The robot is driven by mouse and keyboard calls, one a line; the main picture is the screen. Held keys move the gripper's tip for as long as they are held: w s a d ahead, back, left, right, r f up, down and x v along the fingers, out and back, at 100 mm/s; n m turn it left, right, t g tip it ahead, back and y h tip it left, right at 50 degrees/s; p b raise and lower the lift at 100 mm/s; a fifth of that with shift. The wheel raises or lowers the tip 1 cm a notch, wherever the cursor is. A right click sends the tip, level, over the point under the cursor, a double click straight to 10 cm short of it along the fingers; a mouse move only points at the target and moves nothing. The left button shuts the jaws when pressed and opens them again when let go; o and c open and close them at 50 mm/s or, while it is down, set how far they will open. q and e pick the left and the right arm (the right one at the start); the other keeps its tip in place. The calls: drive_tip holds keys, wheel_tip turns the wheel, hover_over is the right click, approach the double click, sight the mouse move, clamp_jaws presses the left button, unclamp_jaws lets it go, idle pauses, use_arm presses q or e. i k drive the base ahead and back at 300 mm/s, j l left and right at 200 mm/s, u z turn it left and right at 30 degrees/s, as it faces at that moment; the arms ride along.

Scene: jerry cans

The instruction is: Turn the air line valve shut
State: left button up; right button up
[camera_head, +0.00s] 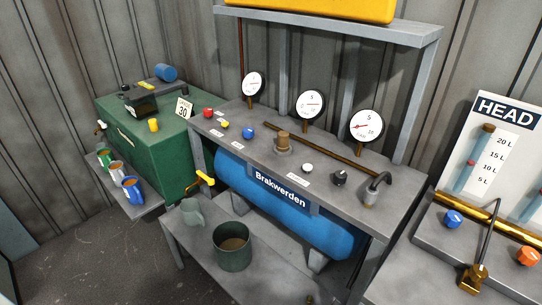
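No label that I can read marks the air line valve, so I cannot tell which control it is. A yellow lever handle (206,178) sticks out at the left end of the blue tank (335,232) lettered "Brakwerden". On the grey bench (262,158) above the tank are a red knob (208,113), a yellow knob (224,124), a blue knob (248,132), a white knob (308,168) and a black knob (339,178). A brass pipe (330,148) runs behind them, below three round gauges (311,104). Neither gripper is in view.
A green cabinet (150,160) stands left, with several mugs (132,188) on a side shelf. A dark green pot (232,247) and a grey-green jug (192,212) stand on the lower shelf. At right is a "HEAD" panel (495,112) with brass pipework. Floor is clear at lower left.

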sight(248, 133)
drive_tip(key=i+j+z, duration=0.15)
drive_tip(key=j+z, duration=0.2)
drive_tip(key=i+j+z, duration=0.15)
drive_tip(key=z, duration=0.25)
drive_tip(key=j+z, duration=0.35)
drive_tip(key=i+j, duration=0.05)
drive_tip(key=j, duration=0.1)
